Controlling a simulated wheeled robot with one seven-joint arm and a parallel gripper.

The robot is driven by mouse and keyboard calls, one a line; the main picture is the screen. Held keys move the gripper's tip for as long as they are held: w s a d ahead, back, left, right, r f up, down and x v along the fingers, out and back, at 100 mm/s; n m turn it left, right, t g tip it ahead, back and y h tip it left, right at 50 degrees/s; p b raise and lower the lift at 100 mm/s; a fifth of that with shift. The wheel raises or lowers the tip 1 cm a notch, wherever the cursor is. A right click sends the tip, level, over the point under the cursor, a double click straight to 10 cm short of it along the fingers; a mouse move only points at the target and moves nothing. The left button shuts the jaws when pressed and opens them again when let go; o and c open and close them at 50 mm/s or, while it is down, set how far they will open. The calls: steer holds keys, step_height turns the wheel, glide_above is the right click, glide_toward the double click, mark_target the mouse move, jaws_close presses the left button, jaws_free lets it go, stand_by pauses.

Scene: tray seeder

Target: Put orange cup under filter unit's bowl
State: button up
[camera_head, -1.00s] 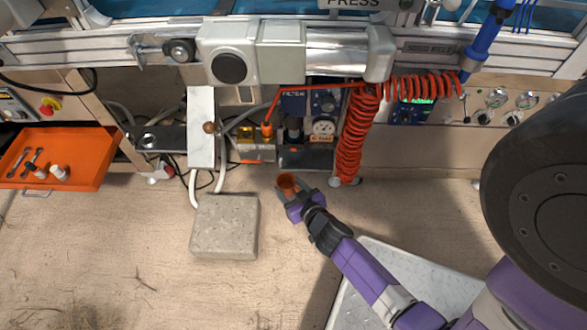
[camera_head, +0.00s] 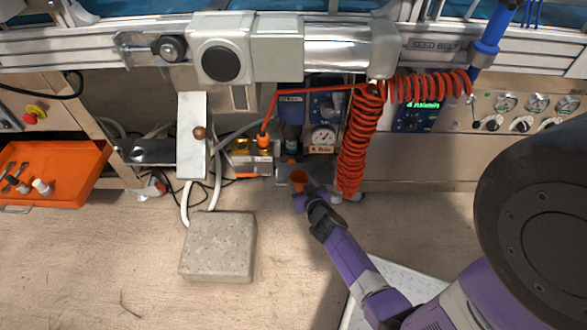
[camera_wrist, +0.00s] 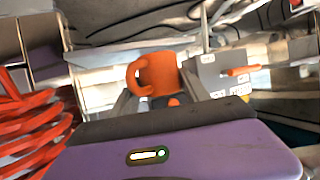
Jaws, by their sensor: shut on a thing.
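The orange cup (camera_head: 298,177) is held between the fingers of my gripper (camera_head: 302,187), over the front of the dark shelf below the filter unit. In the wrist view the orange cup (camera_wrist: 158,73) sits between the two fingers of my gripper (camera_wrist: 160,95), with its handle to the left. The filter unit (camera_head: 292,120) has a dark blue body and a bowl (camera_head: 292,141) just beyond and above the cup. The cup appears in front of the bowl; the exact gap is hard to tell.
A red coiled hose (camera_head: 355,145) hangs close to the right of my gripper. A pressure gauge (camera_head: 322,137) and yellow-topped valves (camera_head: 252,148) flank the bowl. A concrete block (camera_head: 218,247) stands on the floor at left. An orange tray (camera_head: 50,175) is further left.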

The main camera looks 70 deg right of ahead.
mark_target(296, 173)
steer(key=w+d, duration=0.2)
steer(key=d, duration=0.1)
steer(key=shift+w, duration=0.4)
steer(key=w+d, duration=0.2)
steer(key=d, duration=0.1)
steer(key=shift+w, duration=0.3)
steer(key=shift+f+b, duration=0.55)
steer(key=shift+f, duration=0.2)
steer(key=shift+f+b, duration=0.15)
steer(key=shift+b, duration=0.15)
steer(key=o, duration=1.4)
